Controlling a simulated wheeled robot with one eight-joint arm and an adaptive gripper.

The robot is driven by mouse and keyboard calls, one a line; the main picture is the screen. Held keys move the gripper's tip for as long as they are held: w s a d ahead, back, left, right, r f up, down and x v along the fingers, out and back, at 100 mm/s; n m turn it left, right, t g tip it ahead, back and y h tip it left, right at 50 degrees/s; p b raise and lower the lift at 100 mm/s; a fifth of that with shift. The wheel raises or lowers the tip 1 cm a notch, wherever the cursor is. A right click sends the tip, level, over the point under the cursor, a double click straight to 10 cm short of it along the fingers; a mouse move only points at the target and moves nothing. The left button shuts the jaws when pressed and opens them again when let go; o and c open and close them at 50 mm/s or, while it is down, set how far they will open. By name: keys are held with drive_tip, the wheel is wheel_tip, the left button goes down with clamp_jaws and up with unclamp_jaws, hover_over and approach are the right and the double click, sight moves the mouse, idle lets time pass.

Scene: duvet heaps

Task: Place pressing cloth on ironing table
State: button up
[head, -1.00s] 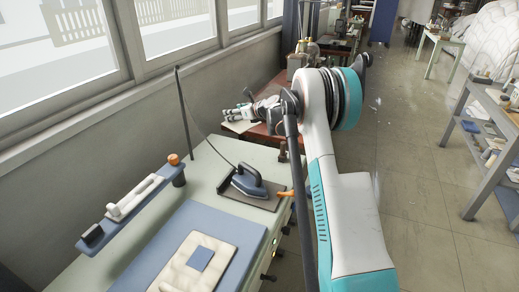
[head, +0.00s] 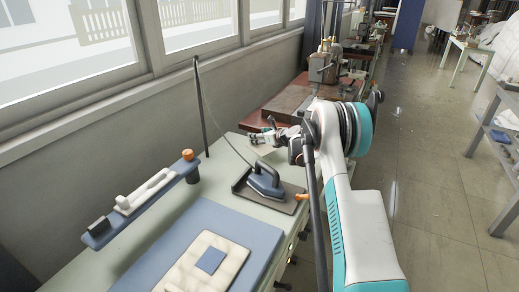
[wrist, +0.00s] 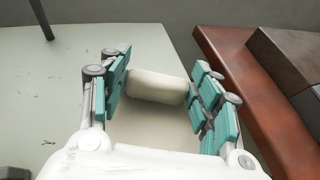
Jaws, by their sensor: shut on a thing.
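My gripper (head: 258,138) is at the far end of the pale green ironing table (head: 228,158), beyond the iron. In the wrist view my gripper (wrist: 158,92) has its teal finger pads on both sides of a cream cloth (wrist: 157,86) with a thick, rounded edge. A pale flat part of the cloth (head: 264,149) shows under the fingers in the head view. It is over or on the table top; I cannot tell whether it touches. The table's blue pad (head: 190,240) lies nearer me.
A blue iron (head: 264,182) rests on a dark tray, with an orange-tipped part at the right. A quilted cream piece (head: 185,275) with a blue square lies on the pad. A narrow shelf (head: 150,212) and upright pole (head: 200,105) line the window side. A red-brown table (head: 290,108) stands beyond.

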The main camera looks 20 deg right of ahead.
sight(262, 145)
drive_tip(key=shift+f+b, duration=0.8)
drive_tip(key=shift+f, duration=1.6)
drive_tip(key=shift+f, duration=0.15)
drive_tip(key=o, duration=1.1)
drive_tip(key=shift+c, duration=0.2)
drive_tip(key=shift+s+r, duration=0.2)
drive_tip(key=shift+r, duration=0.1)
drive_tip(key=p+v, duration=0.4)
drive_tip(key=v, duration=0.7)
drive_tip(key=shift+s+d+r, duration=0.1)
drive_tip(key=shift+s+r, duration=0.05)
drive_tip(key=shift+s, duration=0.1)
